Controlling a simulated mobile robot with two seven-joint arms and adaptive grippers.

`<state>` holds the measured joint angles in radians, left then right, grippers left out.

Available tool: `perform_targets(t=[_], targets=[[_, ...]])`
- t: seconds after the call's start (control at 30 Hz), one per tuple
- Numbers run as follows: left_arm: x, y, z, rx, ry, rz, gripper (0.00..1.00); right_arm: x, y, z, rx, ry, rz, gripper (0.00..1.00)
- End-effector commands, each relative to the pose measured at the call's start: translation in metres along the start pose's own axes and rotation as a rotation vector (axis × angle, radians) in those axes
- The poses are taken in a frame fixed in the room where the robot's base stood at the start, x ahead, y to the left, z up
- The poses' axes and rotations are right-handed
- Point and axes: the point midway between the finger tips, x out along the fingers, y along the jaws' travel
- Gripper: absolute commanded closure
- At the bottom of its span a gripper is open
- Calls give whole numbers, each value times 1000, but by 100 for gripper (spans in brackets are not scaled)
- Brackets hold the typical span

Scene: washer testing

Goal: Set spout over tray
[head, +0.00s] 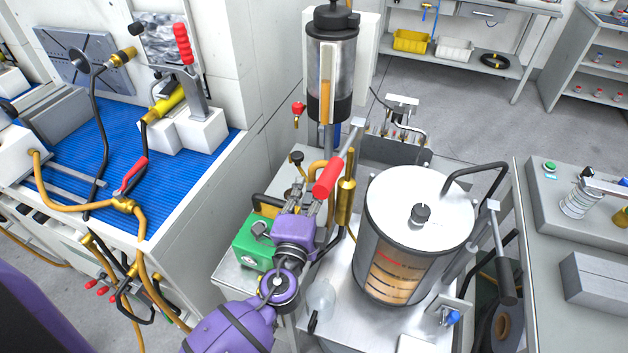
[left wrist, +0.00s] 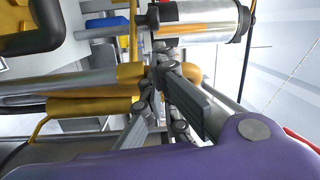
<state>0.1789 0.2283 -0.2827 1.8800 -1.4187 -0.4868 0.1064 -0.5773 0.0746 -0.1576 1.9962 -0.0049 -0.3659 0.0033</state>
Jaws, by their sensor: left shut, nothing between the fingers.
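My left gripper (head: 305,194) reaches in from the bottom, over the left part of the metal cart beside the large drum. Its fingers are shut and empty, near a lever with a red handle (head: 328,178); I cannot tell if they touch it. Its fingers also show in the left wrist view (left wrist: 172,88), close to brass cylindrical fittings (left wrist: 85,105). A thin bent metal pipe (head: 412,134), possibly the spout, stands at the back of the cart. A grey recessed pan (head: 372,152), possibly the tray, lies there, partly hidden by the drum. My right gripper is not in view.
The large white-lidded drum (head: 418,205) stands right of my gripper. A tall clear cylinder (head: 331,65) rises behind it; a green box (head: 254,241) sits left. A blue-matted bench (head: 75,150) is at left, another bench (head: 570,215) at right.

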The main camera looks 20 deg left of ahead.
Motion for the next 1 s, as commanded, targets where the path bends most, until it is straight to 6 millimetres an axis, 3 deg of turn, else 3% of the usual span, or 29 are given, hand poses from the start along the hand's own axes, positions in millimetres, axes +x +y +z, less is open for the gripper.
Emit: perform_targets(t=[0.2,0.4,1.0], targets=[[44,-6,-2,1,2,-7,100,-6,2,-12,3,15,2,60],[69,-4,-1,0,1,-4,100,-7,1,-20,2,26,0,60],[77,-1,0,-3,-6,-2,100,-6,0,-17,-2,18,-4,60]])
